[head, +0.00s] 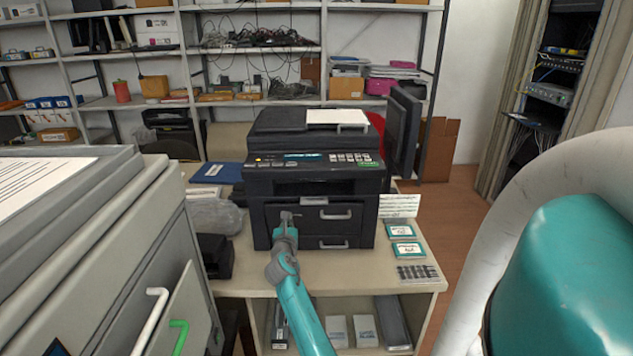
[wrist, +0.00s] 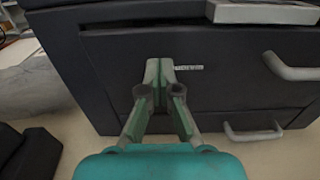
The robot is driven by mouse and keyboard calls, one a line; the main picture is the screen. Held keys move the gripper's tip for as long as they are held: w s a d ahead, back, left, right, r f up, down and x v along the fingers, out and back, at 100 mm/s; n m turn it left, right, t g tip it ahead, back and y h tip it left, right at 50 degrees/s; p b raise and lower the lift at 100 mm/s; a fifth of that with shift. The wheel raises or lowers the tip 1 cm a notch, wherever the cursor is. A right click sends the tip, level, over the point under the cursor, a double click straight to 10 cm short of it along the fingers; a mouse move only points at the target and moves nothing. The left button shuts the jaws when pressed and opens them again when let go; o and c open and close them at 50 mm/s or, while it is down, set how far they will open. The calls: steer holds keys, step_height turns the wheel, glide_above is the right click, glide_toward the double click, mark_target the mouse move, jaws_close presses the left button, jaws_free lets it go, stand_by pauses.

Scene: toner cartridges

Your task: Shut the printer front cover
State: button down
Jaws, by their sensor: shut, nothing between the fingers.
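The black printer (head: 313,172) stands on a light table in the head view. Its front cover (head: 355,231), with a grey handle (head: 337,214), is upright and looks flush with the printer's front; a small gap cannot be ruled out. In the wrist view the front cover (wrist: 230,88) fills much of the picture, with its handle (wrist: 290,70) at the right. My gripper (head: 287,216) is shut and empty in front of the cover's left half. In the wrist view my gripper (wrist: 160,62) is close to the cover; whether the fingertips touch it I cannot tell.
A lower drawer with a handle (head: 333,244) is below the cover. Small boxes (head: 403,231) lie right of the printer. A black object (head: 215,256) and a plastic bag (head: 215,216) are at the left. A large grey machine (head: 100,230) stands at the near left.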

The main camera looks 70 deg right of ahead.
steer(key=shift+w+d, duration=0.1)
steer(key=shift+d, duration=0.05)
steer(key=v, duration=0.7)
steer(key=shift+a, duration=0.25)
stand_by(0.7)
stand_by(0.4)
